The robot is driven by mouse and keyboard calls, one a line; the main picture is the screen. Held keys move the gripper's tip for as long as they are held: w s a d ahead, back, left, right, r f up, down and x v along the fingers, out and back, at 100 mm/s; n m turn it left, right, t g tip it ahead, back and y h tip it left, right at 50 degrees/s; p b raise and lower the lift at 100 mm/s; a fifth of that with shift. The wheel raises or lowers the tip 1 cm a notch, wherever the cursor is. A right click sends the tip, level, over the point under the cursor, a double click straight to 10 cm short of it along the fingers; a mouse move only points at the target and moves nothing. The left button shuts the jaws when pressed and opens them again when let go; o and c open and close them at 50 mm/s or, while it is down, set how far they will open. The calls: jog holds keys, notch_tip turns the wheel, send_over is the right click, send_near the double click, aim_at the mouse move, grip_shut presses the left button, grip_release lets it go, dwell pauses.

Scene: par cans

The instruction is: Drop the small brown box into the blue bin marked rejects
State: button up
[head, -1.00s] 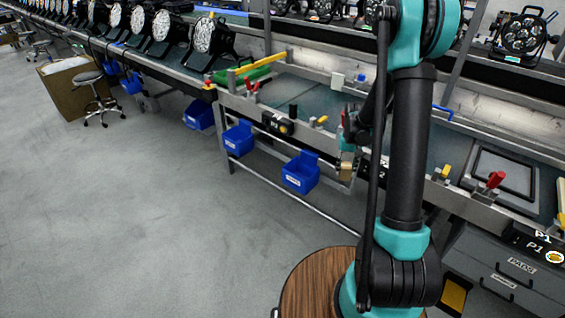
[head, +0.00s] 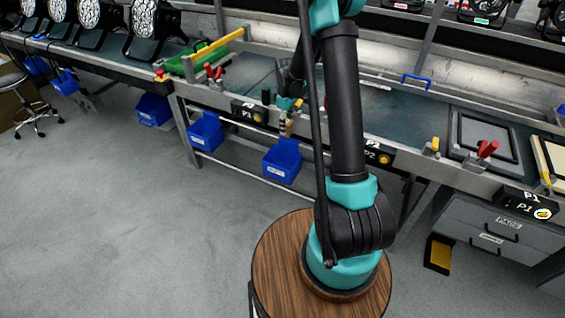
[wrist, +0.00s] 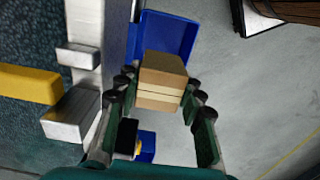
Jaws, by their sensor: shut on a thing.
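My gripper (wrist: 160,97) is shut on the small brown box (wrist: 162,78), which sits between its fingertips in the wrist view. In the head view my gripper (head: 290,106) is partly hidden by my arm, and the box (head: 289,128) shows small below it. A blue bin (wrist: 168,30) lies beyond and below the box in the wrist view, partly covered by it. In the head view this appears to be the blue bin (head: 281,166) hanging low at the bench front, just under the box. Its white label is too small to read.
Other blue bins hang to the left, one near (head: 205,134) and one farther (head: 154,111). The bench edge, a black P2 box (head: 375,153) and a yellow-handled clamp (head: 433,147) are close by. The grey floor in front is clear.

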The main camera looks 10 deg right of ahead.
aim_at(287, 135)
jog(key=shift+f, duration=2.75)
jog(key=o, duration=1.2)
jog(key=shift+o, duration=0.2)
notch_tip(287, 135, up, 12)
